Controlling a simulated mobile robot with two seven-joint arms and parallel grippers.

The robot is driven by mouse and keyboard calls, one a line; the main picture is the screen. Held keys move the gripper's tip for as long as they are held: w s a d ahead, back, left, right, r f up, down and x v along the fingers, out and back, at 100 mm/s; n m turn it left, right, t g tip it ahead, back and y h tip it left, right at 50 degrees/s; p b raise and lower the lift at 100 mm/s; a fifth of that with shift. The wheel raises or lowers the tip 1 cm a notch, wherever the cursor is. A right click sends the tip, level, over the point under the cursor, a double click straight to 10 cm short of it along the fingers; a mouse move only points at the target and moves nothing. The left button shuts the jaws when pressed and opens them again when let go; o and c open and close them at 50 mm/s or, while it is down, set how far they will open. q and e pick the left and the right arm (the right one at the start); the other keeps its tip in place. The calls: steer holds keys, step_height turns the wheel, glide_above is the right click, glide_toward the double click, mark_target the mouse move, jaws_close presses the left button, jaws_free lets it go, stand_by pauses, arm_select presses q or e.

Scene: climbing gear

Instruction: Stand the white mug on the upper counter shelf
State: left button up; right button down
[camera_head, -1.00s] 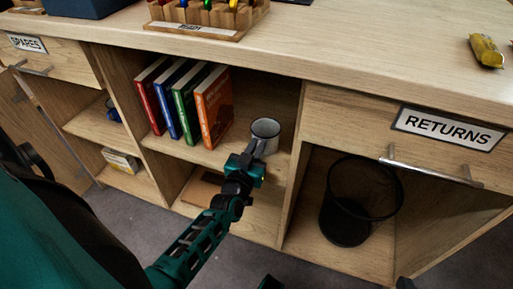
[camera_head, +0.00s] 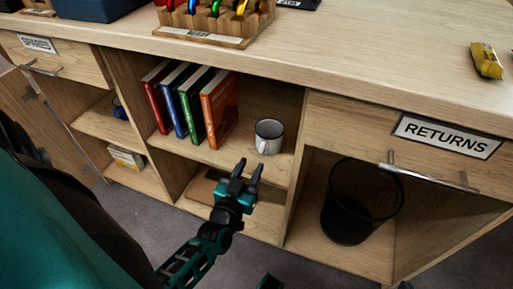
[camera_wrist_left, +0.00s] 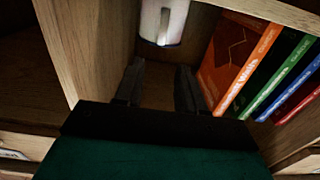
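The white mug (camera_head: 268,136) stands upright on the upper counter shelf (camera_head: 222,153), right of the books, with its dark rim up. It also shows at the top of the left wrist view (camera_wrist_left: 163,22). My left gripper (camera_head: 248,172) is in front of the shelf, below and a little left of the mug. Its two fingers are apart with nothing between them, and clear of the mug. In the left wrist view the open fingers (camera_wrist_left: 158,85) point toward the mug. At the bottom edge of the head view is a small dark and teal piece; I cannot tell whether it is my right gripper.
Several books (camera_head: 190,105) lean on the shelf left of the mug. A black mesh bin (camera_head: 362,200) stands in the lower right compartment. A RETURNS drawer (camera_head: 400,140) is at right. The countertop holds a carabiner rack (camera_head: 215,22) and a yellow item (camera_head: 487,60).

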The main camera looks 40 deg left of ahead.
arm_select(q)
steer(key=s+d+r+m+g+h, duration=0.1)
steer(key=s+d+m+g+h, duration=0.1)
steer(key=d, duration=0.5)
steer(key=s+d+m+g+h, duration=0.3)
steer(key=s+d+g+h, duration=0.1)
steer(key=d, duration=0.3)
steer(key=shift+s+r+g+h, duration=0.3)
steer(key=shift+s+r+h, duration=0.1)
steer(key=shift+s+h, duration=0.4)
arm_select(e)
steer(key=shift+d+r, duration=0.1)
steer(key=shift+r, duration=0.05)
